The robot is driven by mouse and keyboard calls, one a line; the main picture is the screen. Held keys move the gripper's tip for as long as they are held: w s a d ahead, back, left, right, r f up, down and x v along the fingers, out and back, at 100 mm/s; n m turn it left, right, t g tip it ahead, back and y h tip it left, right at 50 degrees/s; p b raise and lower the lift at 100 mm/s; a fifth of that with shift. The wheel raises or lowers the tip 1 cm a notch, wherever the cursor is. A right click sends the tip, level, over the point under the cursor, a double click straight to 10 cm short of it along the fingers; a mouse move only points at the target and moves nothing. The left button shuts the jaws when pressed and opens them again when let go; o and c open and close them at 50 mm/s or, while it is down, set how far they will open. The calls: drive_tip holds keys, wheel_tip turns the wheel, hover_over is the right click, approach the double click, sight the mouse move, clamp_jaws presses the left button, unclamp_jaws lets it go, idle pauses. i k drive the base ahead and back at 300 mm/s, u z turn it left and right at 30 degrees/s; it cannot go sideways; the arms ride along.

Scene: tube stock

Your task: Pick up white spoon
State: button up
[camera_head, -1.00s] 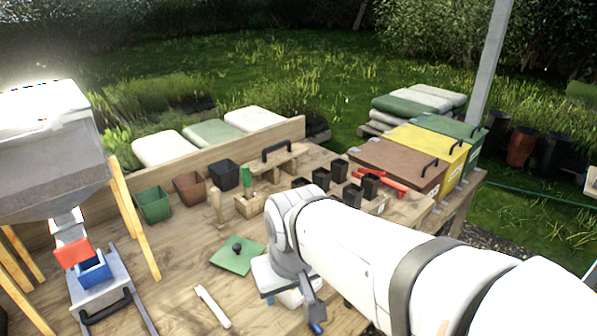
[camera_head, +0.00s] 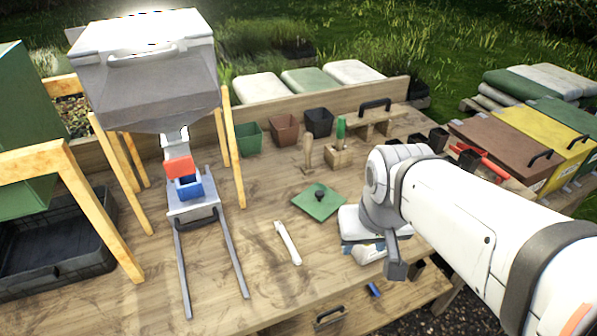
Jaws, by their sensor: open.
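The white spoon (camera_head: 288,243) lies flat on the wooden bench, near the middle of the view. It is a slim white piece, with one end toward the back and the other toward the front edge. My gripper (camera_head: 397,266) points down at the end of my white arm, well to the right of the spoon and not touching it. It is open, with no object seen in it. Only its grey end shows clearly; the fingertips are hard to make out.
A green square plate (camera_head: 319,202) with a dark knob lies behind the spoon. A grey metal rail frame (camera_head: 205,208) stands left. Bare bench surrounds the spoon; a drawer handle (camera_head: 330,318) is in front.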

sight(281, 229)
drive_tip(key=u, duration=0.9)
drive_tip(key=k, duration=0.45)
drive_tip(key=z, duration=0.25)
drive_tip(key=i, duration=0.5)
drive_tip(key=z, duration=0.05)
